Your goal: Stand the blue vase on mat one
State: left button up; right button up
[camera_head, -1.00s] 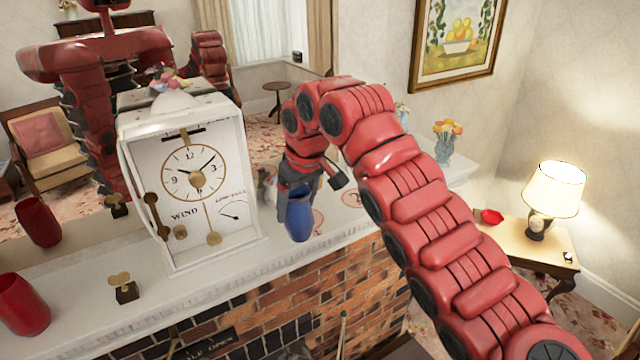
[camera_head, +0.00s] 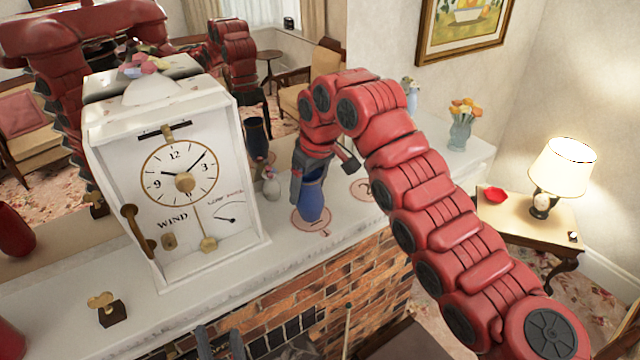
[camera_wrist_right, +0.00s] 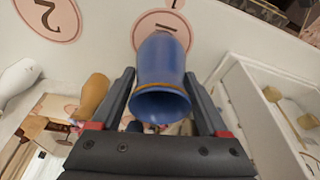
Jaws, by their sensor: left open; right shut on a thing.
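The blue vase (camera_head: 312,205) is held upright in my right gripper (camera_head: 311,180), over mat one (camera_head: 309,228) on the white mantel. In the right wrist view, the gripper fingers (camera_wrist_right: 160,92) lie either side of the vase (camera_wrist_right: 162,75), its rim toward the camera. Its base is over mat one (camera_wrist_right: 172,20), with part of the mat's ring showing beyond. I cannot tell whether the base touches the mat. Mat two (camera_head: 362,190) lies to the right. My left gripper (camera_head: 221,340) is open and empty at the bottom edge, in front of the mantel.
A tall white clock (camera_head: 185,185) stands close left of the vase. A small white ornament (camera_head: 271,184) is behind the vase. A flower vase (camera_head: 460,130) stands at the mantel's far right end. A small key stand (camera_head: 108,308) is at the left front. A mirror backs the mantel.

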jog(key=shift+s+d+f+b, duration=0.1)
jog(key=shift+s+f+b, duration=0.15)
jog(key=shift+b, duration=0.1)
jog(key=o, duration=1.2)
jog(key=shift+r, duration=0.1)
jog(key=shift+o, duration=1.3)
jog(key=shift+w, duration=0.25)
